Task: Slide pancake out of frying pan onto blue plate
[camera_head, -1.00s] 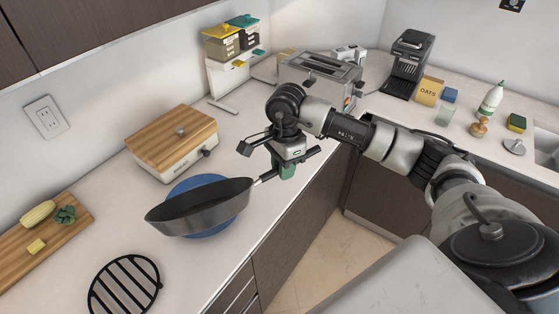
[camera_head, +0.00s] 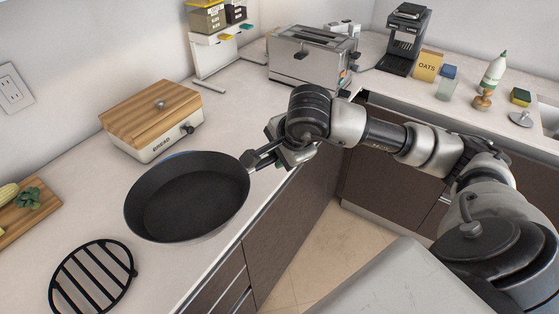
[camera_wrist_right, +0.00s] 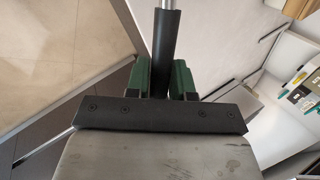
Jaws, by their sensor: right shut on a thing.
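The dark frying pan (camera_head: 188,198) hangs over the counter in the head view, its open side facing up toward the camera. Its inside looks empty, with no pancake visible in it. My right gripper (camera_head: 270,157) is shut on the pan's handle at the pan's right. In the right wrist view, the black handle (camera_wrist_right: 166,45) runs between the green finger pads (camera_wrist_right: 161,82). The blue plate is hidden now, and the pan covers the area where it showed earlier. The pancake is not in view, and I cannot tell where it lies. My left gripper is not in view.
A wooden-lidded bread box (camera_head: 150,118) stands behind the pan. A black round trivet (camera_head: 92,277) lies in front, left of the counter edge. A cutting board (camera_head: 22,222) with vegetables is at far left. A toaster (camera_head: 310,55) stands at the back.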

